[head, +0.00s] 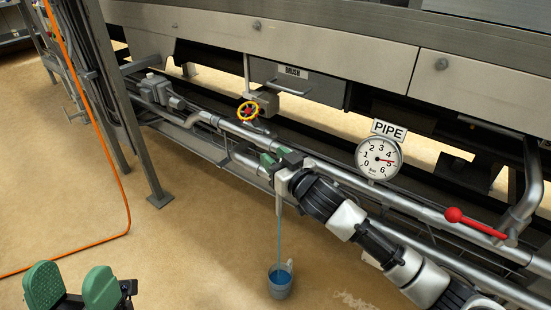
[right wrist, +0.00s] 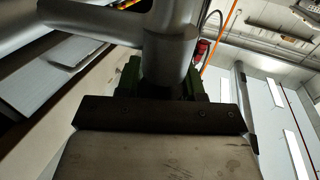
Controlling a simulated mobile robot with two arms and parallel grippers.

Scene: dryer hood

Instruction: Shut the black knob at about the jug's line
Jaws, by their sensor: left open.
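A blue jug (head: 280,282) stands on the floor, and a thin blue stream (head: 279,235) falls into it from a spout below the pipe. My right gripper (head: 279,160) is at the pipe directly above the jug's line. Its green pads also show either side of a dark part in the right wrist view (right wrist: 163,82). The black knob is not clearly made out; my gripper covers that spot, and I cannot tell whether the pads press on it. My left gripper (head: 72,290) is open and empty, low at the left, well away from the pipe.
An orange hose (head: 110,160) crosses the open floor. Steel panels overhang the pipes.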

